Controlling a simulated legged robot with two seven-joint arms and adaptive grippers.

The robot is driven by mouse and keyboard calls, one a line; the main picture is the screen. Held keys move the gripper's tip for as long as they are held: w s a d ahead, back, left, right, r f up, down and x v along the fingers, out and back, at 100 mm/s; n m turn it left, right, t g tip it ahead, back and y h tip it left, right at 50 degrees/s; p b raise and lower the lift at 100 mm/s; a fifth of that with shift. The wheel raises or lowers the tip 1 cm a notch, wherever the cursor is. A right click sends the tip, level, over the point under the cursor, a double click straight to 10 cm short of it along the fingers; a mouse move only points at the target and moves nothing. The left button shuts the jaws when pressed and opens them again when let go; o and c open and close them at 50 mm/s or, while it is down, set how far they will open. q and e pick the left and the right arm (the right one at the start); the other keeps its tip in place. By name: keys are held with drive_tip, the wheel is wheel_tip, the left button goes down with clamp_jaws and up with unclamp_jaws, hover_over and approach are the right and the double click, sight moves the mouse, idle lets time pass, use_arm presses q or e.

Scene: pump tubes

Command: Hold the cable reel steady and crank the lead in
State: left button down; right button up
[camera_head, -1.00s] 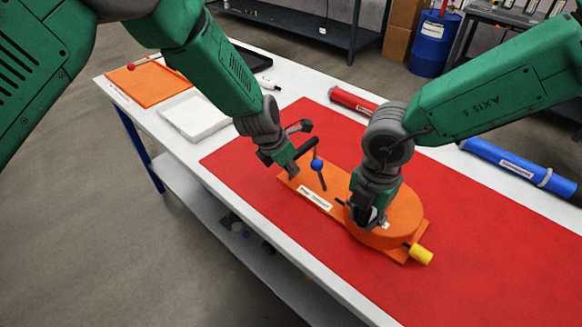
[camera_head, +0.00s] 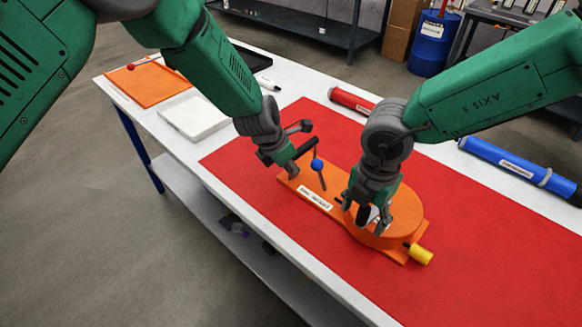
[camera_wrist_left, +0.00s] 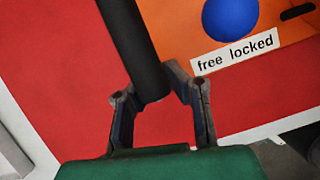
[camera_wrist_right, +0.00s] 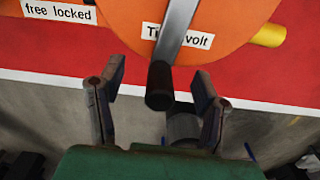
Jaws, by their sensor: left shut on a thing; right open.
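The cable reel is an orange base (camera_head: 296,190) with a round orange drum (camera_head: 405,213) on the red mat. A blue ball on a grey lever (camera_head: 317,165) stands on the base near a "free locked" label (camera_wrist_left: 235,53). My left gripper (camera_head: 296,158) is shut on a black bar handle (camera_wrist_left: 135,45) at the base's far left end. My right gripper (camera_head: 367,218) is open over the drum. In the right wrist view, the crank's grey arm (camera_wrist_right: 175,28) ends in a black knob (camera_wrist_right: 159,85), between the spread fingers. The lead is not clearly visible.
A yellow end piece (camera_head: 420,254) sticks out at the reel's near right. A red tube (camera_head: 350,101) and a blue tube (camera_head: 515,165) lie behind. A white tray (camera_head: 195,115) and orange tray (camera_head: 147,85) stand at left. The red mat (camera_head: 480,270) is clear at right.

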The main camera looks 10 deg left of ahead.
drive_tip(key=shift+r, duration=3.5)
use_arm(q)
drive_tip(key=c, duration=1.6)
unclamp_jaws()
drive_tip(key=shift+o, duration=0.2)
